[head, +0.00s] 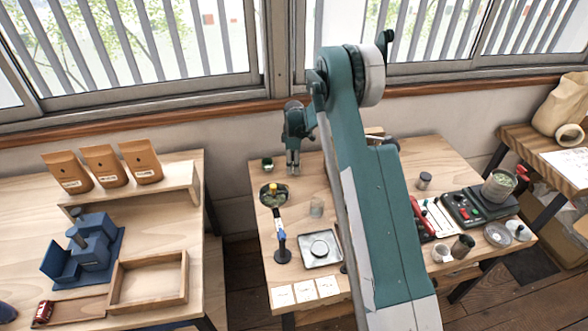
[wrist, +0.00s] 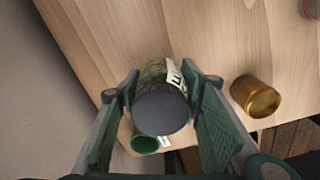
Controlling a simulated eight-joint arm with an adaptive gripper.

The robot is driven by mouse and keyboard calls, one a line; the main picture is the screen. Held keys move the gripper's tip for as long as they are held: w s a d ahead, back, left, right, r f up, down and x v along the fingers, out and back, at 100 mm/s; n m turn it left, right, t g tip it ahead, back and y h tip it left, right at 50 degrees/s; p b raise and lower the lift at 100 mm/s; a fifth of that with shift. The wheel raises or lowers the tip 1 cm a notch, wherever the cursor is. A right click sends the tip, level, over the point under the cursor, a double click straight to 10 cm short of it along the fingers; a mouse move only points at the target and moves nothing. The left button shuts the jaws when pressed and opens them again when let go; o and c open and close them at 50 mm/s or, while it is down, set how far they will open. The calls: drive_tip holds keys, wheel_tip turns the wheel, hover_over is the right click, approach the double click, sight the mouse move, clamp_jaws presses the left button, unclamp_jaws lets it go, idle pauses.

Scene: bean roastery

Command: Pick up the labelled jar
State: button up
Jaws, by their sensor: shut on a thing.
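The labelled jar (wrist: 162,110) has a round dark grey lid, a dark green patterned side and a white label with dark lettering. In the wrist view it sits between the two green-padded fingers of my gripper (wrist: 168,84), which is shut on it. The lid faces the wrist camera. In the head view my gripper (head: 293,170) points down over the back left of the middle table (head: 335,281); I cannot clearly make out the jar there. Whether the jar touches the table cannot be told.
In the wrist view a green cup-like thing (wrist: 145,144) is close beside the jar, and a brass-coloured tin (wrist: 257,96) stands to the right. In the head view a scale (head: 320,249), a red-and-green device (head: 478,207) and a small grey jar (head: 424,181) are on the table.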

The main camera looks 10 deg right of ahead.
drive_tip(key=shift+r, duration=3.55)
